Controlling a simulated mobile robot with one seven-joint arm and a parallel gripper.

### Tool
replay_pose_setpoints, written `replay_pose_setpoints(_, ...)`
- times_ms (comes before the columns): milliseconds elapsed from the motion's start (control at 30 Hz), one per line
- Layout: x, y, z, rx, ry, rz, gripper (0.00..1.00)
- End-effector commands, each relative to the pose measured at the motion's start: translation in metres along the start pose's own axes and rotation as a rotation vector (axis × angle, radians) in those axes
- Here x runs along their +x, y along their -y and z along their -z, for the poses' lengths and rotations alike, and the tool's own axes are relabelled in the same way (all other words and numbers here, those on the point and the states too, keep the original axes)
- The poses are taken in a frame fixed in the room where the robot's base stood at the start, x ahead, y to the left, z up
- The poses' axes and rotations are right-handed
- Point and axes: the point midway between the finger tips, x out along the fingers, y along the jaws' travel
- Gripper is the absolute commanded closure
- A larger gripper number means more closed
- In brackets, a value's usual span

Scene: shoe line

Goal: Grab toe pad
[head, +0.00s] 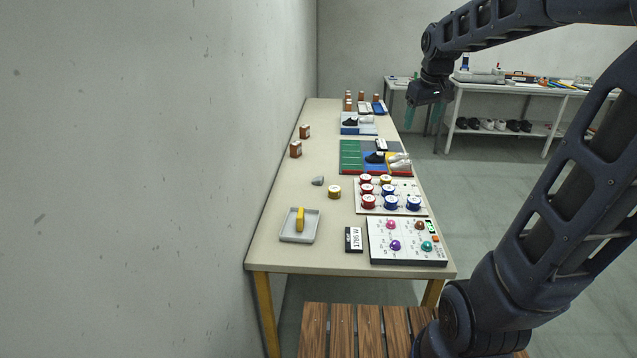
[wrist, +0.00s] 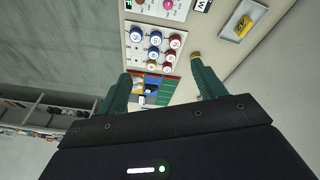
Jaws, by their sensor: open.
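No object is clearly marked as the toe pad. A small grey wedge-like piece (head: 318,181) lies on the table (head: 275,225), left of the spool board, and could be it; I cannot be sure. I cannot make it out in the wrist view. My gripper (head: 423,114) is open and empty, raised near the table's right edge towards the far end, well away from the grey piece. In the wrist view, its green fingers (wrist: 160,70) are spread, with the table far beyond them.
A yellow spool (head: 334,192) stands near the grey piece. A grey tray (head: 285,236) holds a yellow block (head: 300,220). A spool board (head: 378,209), a knob panel (head: 405,250), a coloured shoe board (head: 352,155) and brown blocks (head: 296,149) also stand on the table. The left wall is close.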

Motion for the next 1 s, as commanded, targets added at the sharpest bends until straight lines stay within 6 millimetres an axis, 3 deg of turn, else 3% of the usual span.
replay_pose_setpoints(100, 0.013, -0.001, 0.037, -0.064, 0.019, 0.011, 0.31)
replay_pose_setpoints(467, 0.065, 0.008, 0.141, -0.262, 0.067, 0.044, 0.31)
replay_pose_setpoints(767, 0.127, 0.026, 0.220, -0.424, 0.102, 0.078, 0.31)
replay_pose_setpoints(1000, 0.187, 0.049, 0.274, -0.553, 0.128, 0.109, 0.31)
